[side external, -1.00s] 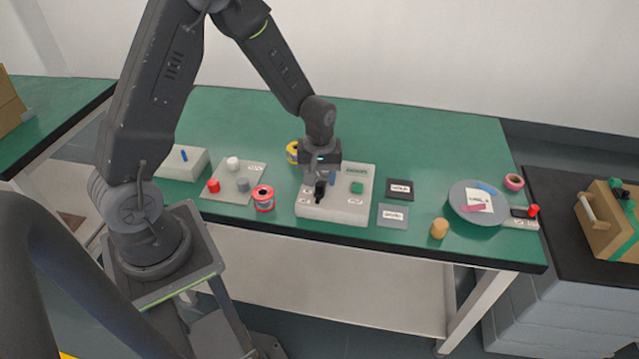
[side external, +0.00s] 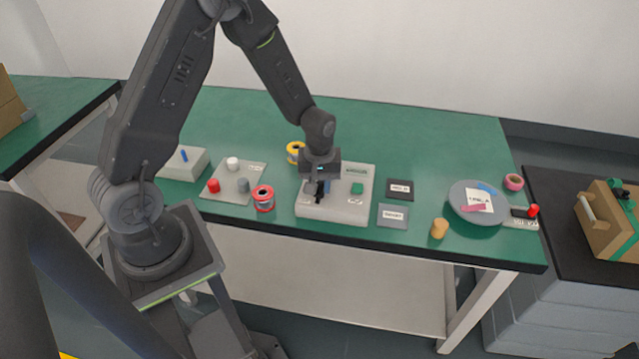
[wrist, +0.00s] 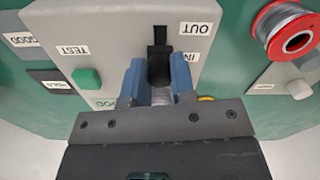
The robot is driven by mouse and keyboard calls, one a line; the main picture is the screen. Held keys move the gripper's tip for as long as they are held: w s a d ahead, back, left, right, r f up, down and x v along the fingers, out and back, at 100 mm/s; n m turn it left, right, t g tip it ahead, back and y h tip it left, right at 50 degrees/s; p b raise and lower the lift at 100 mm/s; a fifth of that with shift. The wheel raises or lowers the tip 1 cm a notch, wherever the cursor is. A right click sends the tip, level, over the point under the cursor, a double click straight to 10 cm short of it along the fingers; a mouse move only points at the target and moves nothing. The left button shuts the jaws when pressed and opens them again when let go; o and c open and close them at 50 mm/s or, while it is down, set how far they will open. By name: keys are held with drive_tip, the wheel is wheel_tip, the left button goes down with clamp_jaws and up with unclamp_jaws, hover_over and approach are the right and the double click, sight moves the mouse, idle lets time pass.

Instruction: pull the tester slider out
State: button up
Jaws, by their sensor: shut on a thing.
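The tester (side external: 345,209) is a light grey box on the green bench; it also shows in the wrist view (wrist: 110,20). Its slider has a black knob (wrist: 159,66) standing in a dark slot between the labels OUT and IN. The knob is near the IN label, and bare slot (wrist: 160,32) runs from it towards OUT. My gripper (wrist: 160,78) has its blue fingers on both sides of the knob and is shut on it. In the side view my gripper (side external: 320,188) is low over the tester. The slider's lower part is hidden.
A green button (side external: 357,188) sits on the tester beside my gripper. A red-rimmed spool (side external: 263,198) stands close left, and a yellow spool (side external: 295,152) behind. Two small labelled plates, dark (side external: 400,188) and grey (side external: 392,215), lie to the right.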

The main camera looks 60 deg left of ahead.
sight(317, 203)
clamp_jaws()
drive_tip(key=shift+s+d, duration=1.1)
drive_tip(key=o, duration=0.8)
unclamp_jaws()
drive_tip(key=shift+r, duration=6.95)
